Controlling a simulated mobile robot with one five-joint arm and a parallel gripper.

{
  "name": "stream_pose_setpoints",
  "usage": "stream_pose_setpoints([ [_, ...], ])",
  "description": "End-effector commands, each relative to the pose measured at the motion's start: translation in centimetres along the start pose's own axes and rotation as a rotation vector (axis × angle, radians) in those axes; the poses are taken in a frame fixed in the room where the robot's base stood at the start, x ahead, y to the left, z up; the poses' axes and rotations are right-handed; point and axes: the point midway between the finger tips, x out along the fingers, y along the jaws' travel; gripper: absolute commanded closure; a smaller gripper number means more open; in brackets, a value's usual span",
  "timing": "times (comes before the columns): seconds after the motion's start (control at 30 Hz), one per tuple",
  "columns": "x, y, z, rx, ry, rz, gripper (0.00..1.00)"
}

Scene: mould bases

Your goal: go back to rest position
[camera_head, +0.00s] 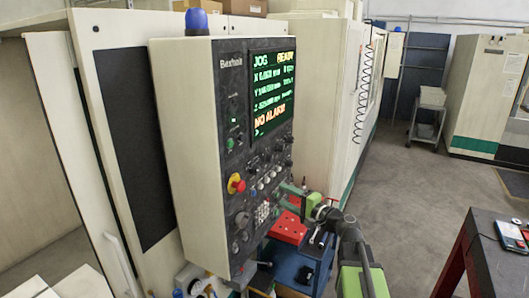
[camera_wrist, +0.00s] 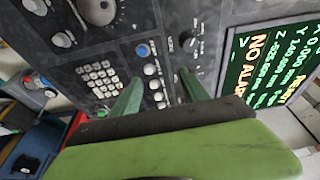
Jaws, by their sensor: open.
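My gripper (camera_head: 287,190) is at the lower right part of the machine's control panel (camera_head: 226,160), close to its buttons. In the wrist view its two green fingers (camera_wrist: 160,86) are apart with nothing held between them. They point at the panel face, near a column of round buttons (camera_wrist: 150,69) and a white keypad (camera_wrist: 100,78). Whether the fingertips touch the panel cannot be told. My arm reaches in from the lower right of the head view.
The screen (camera_head: 271,93) reads JOG, READY and NO ALARM. A red and yellow emergency stop (camera_head: 236,184) sticks out of the panel. Below are a red block (camera_head: 288,229) and a blue cabinet (camera_head: 291,264). A dark red table (camera_head: 490,255) stands right. The grey floor (camera_head: 420,200) between is open.

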Motion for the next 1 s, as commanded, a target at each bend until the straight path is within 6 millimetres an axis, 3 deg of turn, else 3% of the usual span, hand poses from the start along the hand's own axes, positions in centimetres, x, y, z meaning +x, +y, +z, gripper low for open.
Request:
stream_pose_setpoints([
  [0.03, 1.5, 6.5, 2.9, -0.039, -0.047, 0.048, 0.47],
  [0.17, 3.0, 15.7, 9.1, -0.184, -0.191, 0.233, 0.47],
  [0.27, 2.5, 23.3, 13.2, -0.313, -0.314, 0.411, 0.47],
  [0.4, -1.4, 34.0, 16.6, -0.507, -0.491, 0.730, 0.47],
  [0.5, -6.6, 39.0, 16.4, -0.625, -0.593, 1.002, 0.47],
  [0.6, -11.9, 40.1, 14.4, -0.683, -0.645, 1.236, 0.47],
  [0.7, -15.2, 40.6, 13.2, -0.700, -0.673, 1.380, 0.47],
  [0.8, -16.6, 40.6, 12.8, -0.692, -0.691, 1.438, 0.47],
  [1.0, -16.7, 40.6, 12.9, -0.686, -0.696, 1.437, 0.47],
])
